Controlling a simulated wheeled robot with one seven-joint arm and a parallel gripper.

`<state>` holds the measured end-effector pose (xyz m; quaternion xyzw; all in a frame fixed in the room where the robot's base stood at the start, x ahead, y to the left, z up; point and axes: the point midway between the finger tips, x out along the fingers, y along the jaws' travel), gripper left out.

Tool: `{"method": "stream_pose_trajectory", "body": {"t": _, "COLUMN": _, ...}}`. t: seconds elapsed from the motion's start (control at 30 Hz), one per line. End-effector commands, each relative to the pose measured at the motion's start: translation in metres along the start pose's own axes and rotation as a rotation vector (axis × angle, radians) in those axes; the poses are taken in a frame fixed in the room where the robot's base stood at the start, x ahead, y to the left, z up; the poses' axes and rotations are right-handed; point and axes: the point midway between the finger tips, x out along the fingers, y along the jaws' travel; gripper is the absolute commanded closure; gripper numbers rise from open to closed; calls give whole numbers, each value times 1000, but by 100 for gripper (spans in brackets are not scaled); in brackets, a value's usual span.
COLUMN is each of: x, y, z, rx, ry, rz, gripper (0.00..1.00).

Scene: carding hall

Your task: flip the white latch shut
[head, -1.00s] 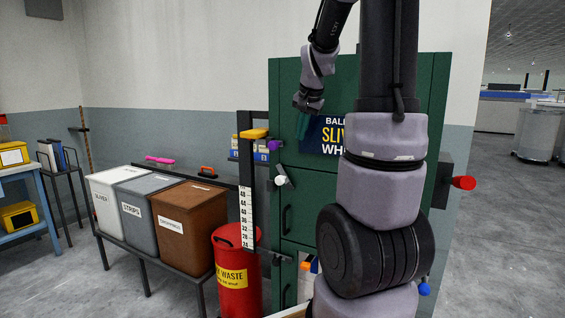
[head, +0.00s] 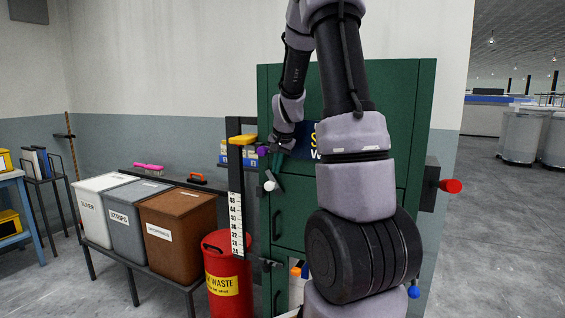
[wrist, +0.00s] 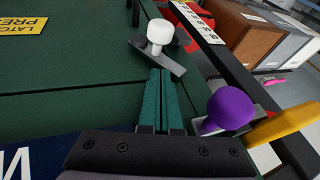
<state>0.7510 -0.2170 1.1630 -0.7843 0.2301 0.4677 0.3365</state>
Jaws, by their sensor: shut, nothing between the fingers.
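The white latch is a white knob (wrist: 160,32) on a flat grey lever (wrist: 158,57), mounted at the edge of the green cabinet (wrist: 60,75). In the head view the white knob (head: 269,186) shows at the cabinet's left edge, below a purple knob (head: 263,150). My gripper (wrist: 160,74) is shut and empty, its teal fingers together. In the wrist view its tips are close to the lever, on the side away from the white knob; I cannot tell if they touch. In the head view my gripper (head: 277,165) is just above the white knob.
The purple knob (wrist: 230,108) and a yellow handle (wrist: 285,127) are close to the right of my fingers. A dark post with a white scale (head: 236,225) stands left of the cabinet. A red waste bin (head: 227,270) is below. A red knob (head: 450,186) sticks out right.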

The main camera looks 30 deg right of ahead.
Motion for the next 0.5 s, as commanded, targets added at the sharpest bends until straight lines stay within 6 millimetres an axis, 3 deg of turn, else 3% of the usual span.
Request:
{"method": "stream_pose_trajectory", "body": {"t": 0.37, "x": 2, "y": -2, "z": 1, "rx": -1, "ry": 0, "rz": 0, "gripper": 100}}
{"method": "stream_pose_trajectory", "body": {"t": 0.5, "x": 8, "y": -12, "z": 2, "rx": -3, "ry": -2, "rz": 0, "gripper": 100}}
